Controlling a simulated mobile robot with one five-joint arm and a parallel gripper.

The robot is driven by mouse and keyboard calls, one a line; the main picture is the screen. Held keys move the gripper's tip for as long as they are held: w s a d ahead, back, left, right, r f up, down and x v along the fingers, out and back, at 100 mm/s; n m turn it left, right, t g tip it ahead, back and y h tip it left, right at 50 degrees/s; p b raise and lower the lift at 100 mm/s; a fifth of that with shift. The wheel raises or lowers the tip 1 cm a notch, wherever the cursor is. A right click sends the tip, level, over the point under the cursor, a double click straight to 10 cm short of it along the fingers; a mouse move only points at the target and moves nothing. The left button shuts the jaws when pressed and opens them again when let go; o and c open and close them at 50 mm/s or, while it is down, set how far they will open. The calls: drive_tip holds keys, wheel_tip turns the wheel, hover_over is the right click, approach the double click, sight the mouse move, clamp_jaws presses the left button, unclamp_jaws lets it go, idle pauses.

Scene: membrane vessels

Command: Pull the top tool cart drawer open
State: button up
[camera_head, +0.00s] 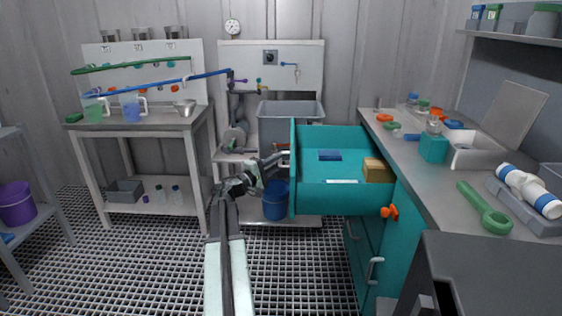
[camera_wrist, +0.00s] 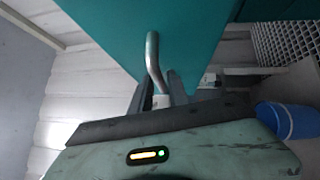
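The teal top drawer (camera_head: 340,202) is pulled far out of the tool cart (camera_head: 403,215) toward the left. It holds a dark blue item and a tan box. Its front panel (camera_head: 294,168) also fills the top of the wrist view (camera_wrist: 130,30). The drawer's grey handle (camera_wrist: 153,60) reaches down between the fingers of my gripper (camera_wrist: 160,86). The handle lies close to the right finger, with a small gap showing at the left. I cannot tell whether the fingers press on it. In the head view my gripper (camera_head: 281,160) is at the drawer front.
Lower drawers with a grey handle (camera_head: 374,268) sit below the open one. A blue bucket (camera_head: 275,200) stands left of the drawer and shows in the wrist view (camera_wrist: 290,120). A sink bench (camera_head: 290,118) stands behind. The grated floor at left is clear.

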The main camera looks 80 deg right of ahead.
drive_tip(key=v, duration=0.6)
drive_tip(key=shift+b, duration=0.3)
